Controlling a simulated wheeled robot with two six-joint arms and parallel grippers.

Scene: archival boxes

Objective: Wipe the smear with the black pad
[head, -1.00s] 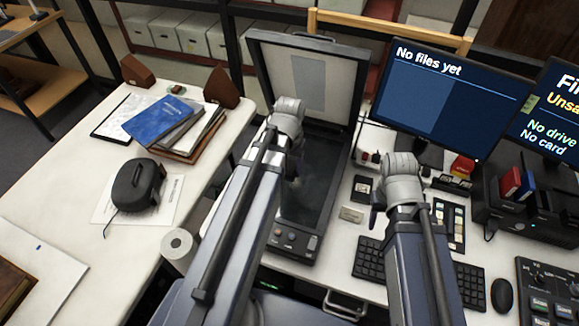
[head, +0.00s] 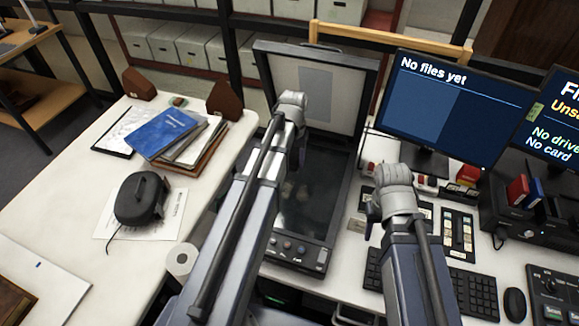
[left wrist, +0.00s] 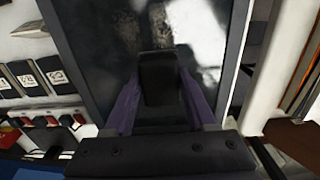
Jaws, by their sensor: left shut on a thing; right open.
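The flatbed scanner (head: 325,250) stands open, with its lid (head: 345,108) raised and its dark glass (head: 322,195) bare. Faint pale smudges (head: 302,194) show on the glass, partly beside my left arm. In the left wrist view, mottled greyish patches (left wrist: 183,22) show on the glass near a bright reflection; I cannot tell the smear's exact edge. My left gripper (left wrist: 160,88) is shut on the black pad (left wrist: 158,70), over the glass. Whether the pad touches the glass is unclear. My left fingers are hidden in the head view. My right gripper (head: 374,212) is open and empty, right of the scanner.
A keyboard (head: 470,292), mouse (head: 514,303) and monitor (head: 440,108) stand right of the scanner.

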